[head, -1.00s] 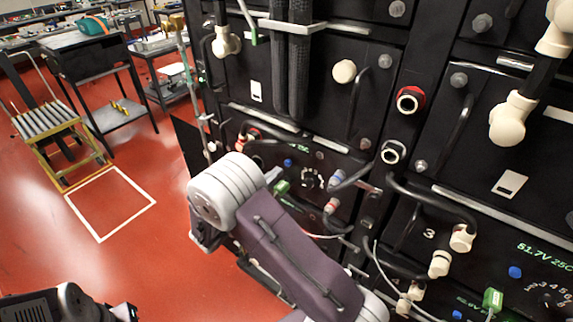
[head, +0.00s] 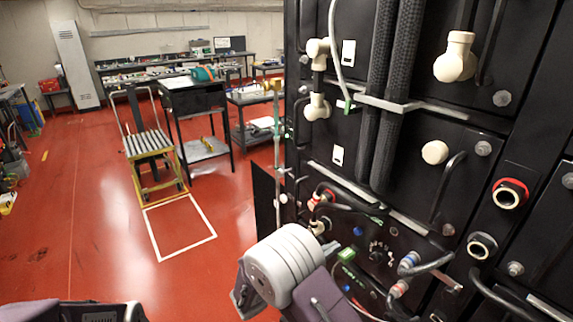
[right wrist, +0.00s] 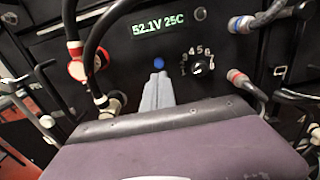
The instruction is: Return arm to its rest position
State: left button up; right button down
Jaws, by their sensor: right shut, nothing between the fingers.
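My right arm (head: 285,265) comes up from the bottom middle of the head view, its pale grey joint and purple link in front of the battery rack (head: 450,160). In the right wrist view my right gripper (right wrist: 157,82) is shut and empty. Its grey fingers point at the rack panel, just below a blue button (right wrist: 158,62) in the picture; whether they touch it I cannot tell. Part of my left arm (head: 90,312) shows at the bottom left of the head view, but no left fingers show.
The panel carries a lit display (right wrist: 158,22), a dial (right wrist: 202,63) and cabled connectors (right wrist: 75,60) close around the gripper. Left of the rack lie open red floor (head: 90,240), a white floor outline (head: 180,226), a yellow-framed cart (head: 150,145) and a dark bench (head: 195,100).

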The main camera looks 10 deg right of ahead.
jog(key=s+d+f+m+g+y, duration=0.2)
jog(key=s+f+m+g+y, duration=0.15)
jog(key=s, duration=0.35)
jog(key=s+d+f+m+g+y, duration=0.2)
jog(key=s+f+m+g, duration=0.1)
jog(key=s+m+g, duration=0.25)
jog(key=s+a+f+m+y, duration=0.4)
jog(key=s+a+m+y, duration=0.2)
jog(key=s+m+y, duration=0.15)
jog(key=w+a+m+t+y, duration=0.1)
jog(key=m, duration=0.1)
jog(key=w+a+m+t+y, duration=0.1)
jog(key=m, duration=0.1)
jog(key=w+a+m+t+y, duration=0.1)
jog(key=a+m, duration=0.1)
jog(key=shift+w+a+r+y, duration=0.1)
jog(key=shift+w+r+y, duration=0.25)
jog(key=shift+w+y, duration=0.05)
dwell(2.2)
